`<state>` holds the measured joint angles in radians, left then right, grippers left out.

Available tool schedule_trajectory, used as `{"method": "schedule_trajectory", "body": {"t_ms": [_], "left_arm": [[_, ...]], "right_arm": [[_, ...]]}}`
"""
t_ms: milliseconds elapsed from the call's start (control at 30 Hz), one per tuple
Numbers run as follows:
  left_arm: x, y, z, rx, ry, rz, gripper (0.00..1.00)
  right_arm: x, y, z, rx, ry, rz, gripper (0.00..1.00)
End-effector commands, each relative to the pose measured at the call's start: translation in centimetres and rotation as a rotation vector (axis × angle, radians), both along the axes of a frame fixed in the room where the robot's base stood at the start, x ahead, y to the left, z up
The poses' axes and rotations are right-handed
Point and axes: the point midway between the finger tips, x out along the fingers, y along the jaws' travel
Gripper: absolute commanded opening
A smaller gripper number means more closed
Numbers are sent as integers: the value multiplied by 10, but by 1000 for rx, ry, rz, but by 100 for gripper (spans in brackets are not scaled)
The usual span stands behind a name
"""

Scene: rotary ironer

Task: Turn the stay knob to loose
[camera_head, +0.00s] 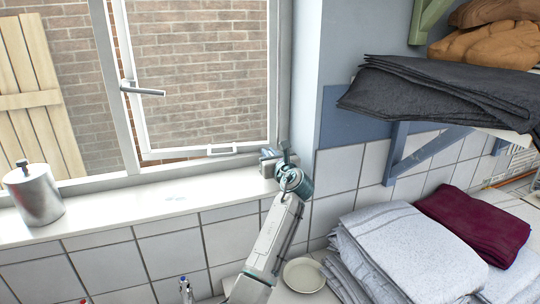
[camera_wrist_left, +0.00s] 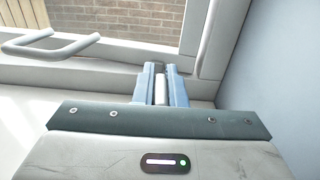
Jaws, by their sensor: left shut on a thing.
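My left gripper (camera_head: 270,161) is at the right end of the window sill, at the lower right corner of the window frame. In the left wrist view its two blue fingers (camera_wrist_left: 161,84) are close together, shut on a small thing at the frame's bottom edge. That thing is where the stay knob would be, but the fingers hide most of it, so its turn position cannot be told. The window sash (camera_head: 200,153) stands open outward, with a white loop handle (camera_head: 222,149) on its lower rail; the loop also shows in the left wrist view (camera_wrist_left: 52,46). My right gripper is out of view.
A metal canister (camera_head: 36,196) stands on the sill (camera_head: 130,207) at left. A grey lever handle (camera_head: 143,91) sticks out from the window frame. Folded pale towels (camera_head: 395,250) and a maroon cloth (camera_head: 474,222) lie at lower right, below a shelf of dark cloths (camera_head: 440,92).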

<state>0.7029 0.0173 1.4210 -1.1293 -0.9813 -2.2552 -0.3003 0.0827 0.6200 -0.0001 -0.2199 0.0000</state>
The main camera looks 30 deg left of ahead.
Motion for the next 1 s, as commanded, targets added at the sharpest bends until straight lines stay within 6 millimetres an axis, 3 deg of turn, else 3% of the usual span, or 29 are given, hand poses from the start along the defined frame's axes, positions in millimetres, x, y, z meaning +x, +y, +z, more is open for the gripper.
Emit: {"method": "schedule_trajectory", "body": {"t_ms": [400,800,833,900,1000], "left_arm": [[-4,2,-1,-1,2,331,0],[-6,3,-1,-1,1,371,0],[-6,3,-1,-1,1,371,15],[-6,3,-1,-1,1,371,29],[-6,3,0,-1,1,371,33]], "right_arm": [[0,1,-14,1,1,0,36],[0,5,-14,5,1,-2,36],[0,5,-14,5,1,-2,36],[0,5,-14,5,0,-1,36],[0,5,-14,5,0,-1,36]]}}
